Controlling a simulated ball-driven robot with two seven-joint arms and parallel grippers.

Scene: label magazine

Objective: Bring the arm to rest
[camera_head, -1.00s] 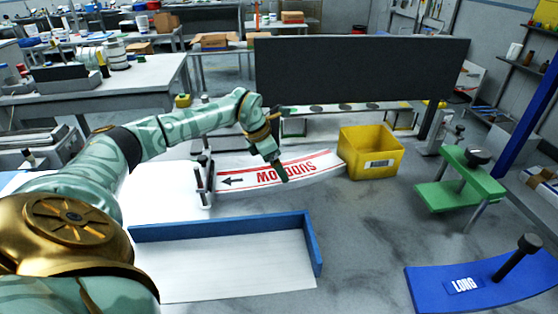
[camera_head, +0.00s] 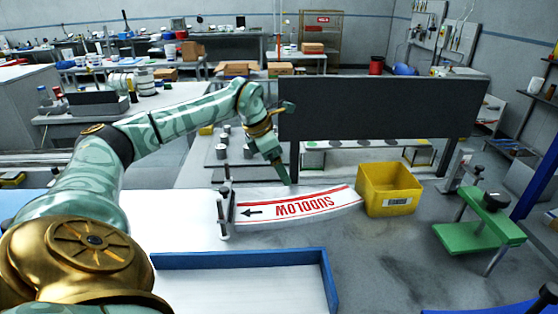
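My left arm (camera_head: 180,118) comes in from the left and reaches over the work area. Its gripper (camera_head: 287,146) has its two dark fingers spread wide, one high by the black panel and one pointing down over the label. Nothing shows between them. The white label (camera_head: 310,204) with red "SUDDLOW" lettering, upside down in the picture, lies below. Its left end is at a metal clamp post (camera_head: 226,212). The lower fingertip overlaps the label's upper edge in the picture; I cannot tell whether they touch. My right gripper is not in view.
A black panel (camera_head: 385,108) stands behind the gripper. A yellow bin (camera_head: 389,188) sits right of the label. A blue-edged white tray (camera_head: 245,285) is in front. A green stand (camera_head: 480,235) is at right.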

